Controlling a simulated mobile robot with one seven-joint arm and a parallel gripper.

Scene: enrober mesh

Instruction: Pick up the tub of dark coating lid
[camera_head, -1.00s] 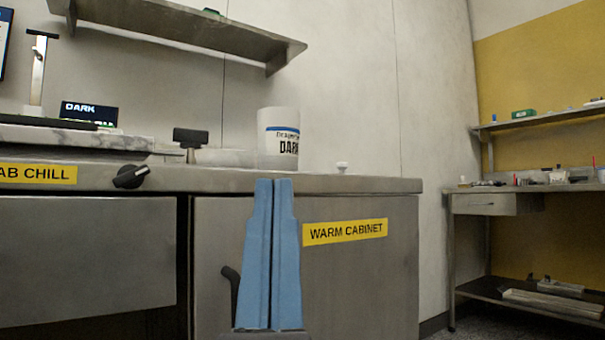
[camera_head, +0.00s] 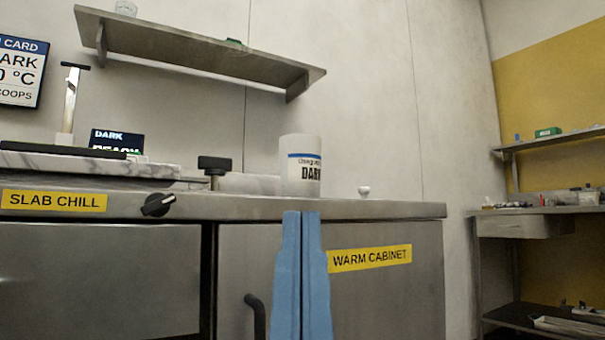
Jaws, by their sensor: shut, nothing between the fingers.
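A white tub with a blue band and the word "DARK" (camera_head: 301,165) stands upright on the steel counter, near its front edge. I cannot make out a separate lid on its top from this low angle. A small white knob-like thing (camera_head: 364,191) sits on the counter to the right of the tub; I cannot tell whether it belongs to a lid lying there. My gripper (camera_head: 301,214) has two blue fingers pressed together, empty, pointing up in front of the warm cabinet. Its tips show just below the tub in the picture, apart from it.
The steel counter (camera_head: 400,209) has a marble slab (camera_head: 85,165) and a black knob (camera_head: 158,204) at left. A black-topped handle (camera_head: 214,164) stands left of the tub. A wall shelf (camera_head: 200,52) hangs above. A second bench (camera_head: 540,211) is at right.

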